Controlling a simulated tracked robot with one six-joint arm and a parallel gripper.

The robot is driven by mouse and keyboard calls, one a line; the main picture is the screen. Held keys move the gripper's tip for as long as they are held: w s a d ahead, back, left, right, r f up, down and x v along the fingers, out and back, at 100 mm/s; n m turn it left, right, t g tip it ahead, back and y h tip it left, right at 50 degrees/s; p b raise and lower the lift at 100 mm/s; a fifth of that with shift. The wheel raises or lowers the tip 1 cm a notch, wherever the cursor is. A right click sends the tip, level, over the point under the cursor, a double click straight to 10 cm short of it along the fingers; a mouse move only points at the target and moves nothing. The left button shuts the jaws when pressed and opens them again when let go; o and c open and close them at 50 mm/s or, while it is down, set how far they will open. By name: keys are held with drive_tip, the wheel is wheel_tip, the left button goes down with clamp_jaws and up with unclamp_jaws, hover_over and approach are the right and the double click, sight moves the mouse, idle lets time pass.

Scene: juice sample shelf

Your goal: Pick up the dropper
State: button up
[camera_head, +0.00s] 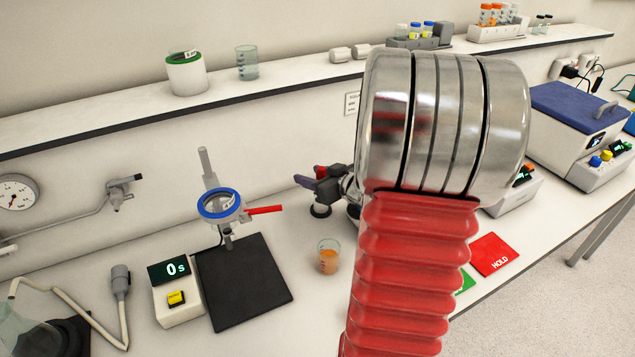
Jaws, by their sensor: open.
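My gripper (311,180) shows left of my red arm, over the bench near the wall. Its dark, purple-tinted fingers point left and look open, with nothing seen between them. A small black round piece (320,211) shows just below the fingers; I cannot tell what it belongs to. I cannot make out a dropper for certain; my arm hides part of the bench behind it. A small beaker of orange juice (328,262) stands below and in front of the gripper.
Left of the gripper, a stand holds a blue-ringed vessel (220,204) with a red handle (265,209), over a black plate (245,285). A timer box (177,300) reads 0 s. A wall shelf (120,115) runs above. A red HOLD card (494,254) lies right of my arm.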

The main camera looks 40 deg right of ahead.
drive_tip(key=shift+c, duration=0.5)
drive_tip(key=c, duration=0.7)
wheel_tip(320, 180, up, 10)
drive_tip(key=shift+r, duration=0.1)
idle(0.6)
wheel_tip(320, 180, up, 6)
drive_tip(key=shift+r, duration=0.15)
idle(0.7)
drive_tip(key=shift+a, duration=0.1)
